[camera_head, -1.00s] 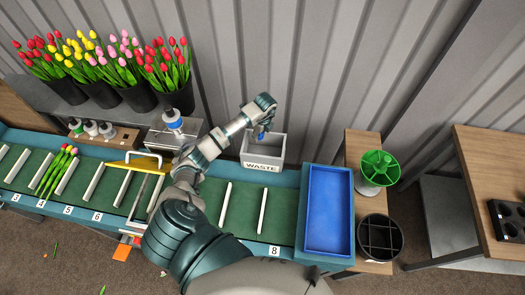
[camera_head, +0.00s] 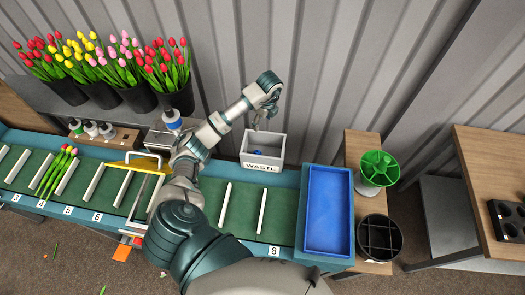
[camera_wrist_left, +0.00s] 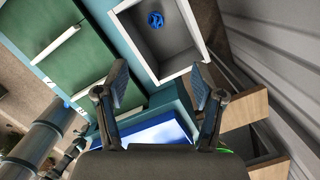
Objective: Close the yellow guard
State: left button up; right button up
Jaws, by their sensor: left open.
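The yellow guard (camera_head: 138,164), a flat yellow piece with an arched handle, is at the back edge of the green conveyor, beside the grey machine box. My arm hides its right side, and I cannot tell how far it stands open. My left gripper (camera_head: 262,122) is open and empty above the waste box (camera_head: 262,164), well to the right of the guard. In the left wrist view, the open fingers (camera_wrist_left: 158,85) are apart beside the waste box (camera_wrist_left: 190,75). A small blue object (camera_wrist_left: 155,20) lies inside the box. My right gripper is out of view.
The green conveyor (camera_head: 240,210) has white dividers and a few tulips (camera_head: 60,168) at left. A blue tray (camera_head: 328,210) is at its right end. Bottles (camera_head: 92,129) stand behind it, with tulip buckets (camera_head: 105,93) farther back. A green-rimmed bin (camera_head: 378,168) stands right.

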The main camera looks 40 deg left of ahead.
aim_at(154, 163)
jog(key=k+l, duration=1.15)
jog(key=l, duration=0.25)
